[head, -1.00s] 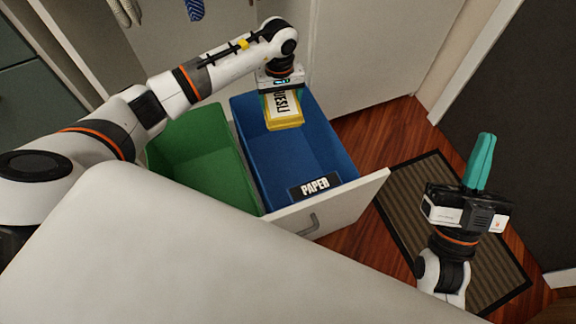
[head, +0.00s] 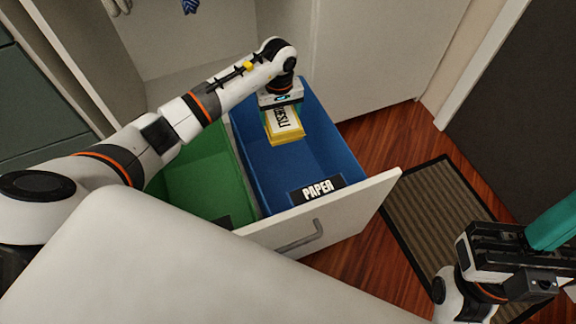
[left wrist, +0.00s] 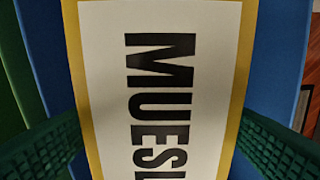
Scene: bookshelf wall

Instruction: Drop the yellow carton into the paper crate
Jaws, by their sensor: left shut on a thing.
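The yellow carton (head: 287,126) has a white face with dark lettering that reads MUESL in the left wrist view (left wrist: 110,120). My left gripper (head: 283,108) is shut on it and holds it over the far part of the blue paper crate (head: 330,150). The lower end of the carton hangs over the crate's opening. I cannot tell how far down it reaches. The crate has a black PAPER label (head: 317,190) at its front. My right gripper (head: 548,232) is at the right edge, away from the crate, with its teal fingers partly cut off.
A green crate (head: 205,180) stands beside the blue one, both in a pulled-out drawer with a white front (head: 350,215). A striped mat (head: 445,210) lies on the wood floor to the right. A white surface fills the lower left.

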